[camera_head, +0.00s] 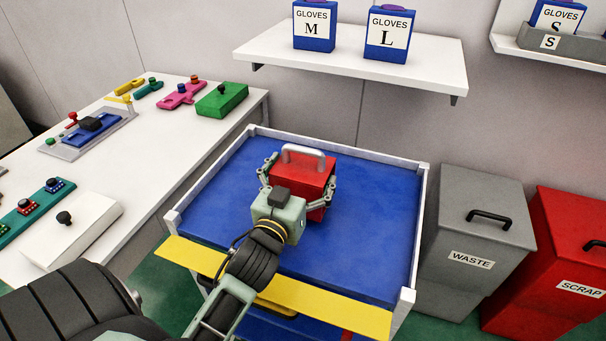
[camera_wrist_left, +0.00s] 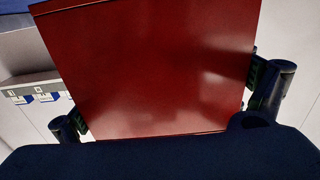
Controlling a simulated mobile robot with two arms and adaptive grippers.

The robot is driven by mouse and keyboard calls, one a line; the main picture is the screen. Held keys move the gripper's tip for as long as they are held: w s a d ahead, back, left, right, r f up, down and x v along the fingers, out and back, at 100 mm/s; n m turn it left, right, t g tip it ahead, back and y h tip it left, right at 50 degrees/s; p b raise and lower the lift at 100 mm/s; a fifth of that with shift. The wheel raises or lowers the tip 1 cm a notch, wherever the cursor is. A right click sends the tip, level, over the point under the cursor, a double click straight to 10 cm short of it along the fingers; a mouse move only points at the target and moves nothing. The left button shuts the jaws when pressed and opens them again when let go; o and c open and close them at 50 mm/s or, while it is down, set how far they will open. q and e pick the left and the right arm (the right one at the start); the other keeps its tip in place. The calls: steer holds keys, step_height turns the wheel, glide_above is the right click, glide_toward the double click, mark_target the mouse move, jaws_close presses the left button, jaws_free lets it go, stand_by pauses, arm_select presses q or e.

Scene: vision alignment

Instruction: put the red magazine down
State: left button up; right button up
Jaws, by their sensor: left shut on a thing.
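The red magazine (camera_head: 310,169) is a red box with a pale handle on top, over the blue top of the cart (camera_head: 365,230). My left gripper (camera_head: 297,183) has its fingers on either side of the magazine and is shut on it. In the left wrist view the magazine (camera_wrist_left: 155,70) fills most of the picture, with a finger at its left and right edges. I cannot tell whether its underside touches the cart top. My right gripper is not in view.
The cart has a raised white rim and a yellow front strip (camera_head: 320,308). A white table (camera_head: 150,160) with several coloured fixtures stands left. A grey waste bin (camera_head: 470,215) and red scrap bin (camera_head: 560,240) stand right. A shelf (camera_head: 350,65) with glove boxes hangs behind.

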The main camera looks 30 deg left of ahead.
mark_target(295, 189)
arm_select(q)
steer(key=shift+f, duration=0.45)
steer(key=o, duration=1.2)
steer(key=shift+r, duration=0.25)
steer(key=shift+r+p, duration=0.35)
steer(key=shift+r, duration=0.25)
steer(key=v, duration=0.2)
steer(key=b+v, duration=0.1)
steer(key=v, duration=0.3)
steer(key=shift+s+d+f+b, duration=0.1)
steer(key=shift+s+f+b, duration=0.25)
steer(key=shift+s+b, duration=0.05)
steer(key=shift+s, duration=0.35)
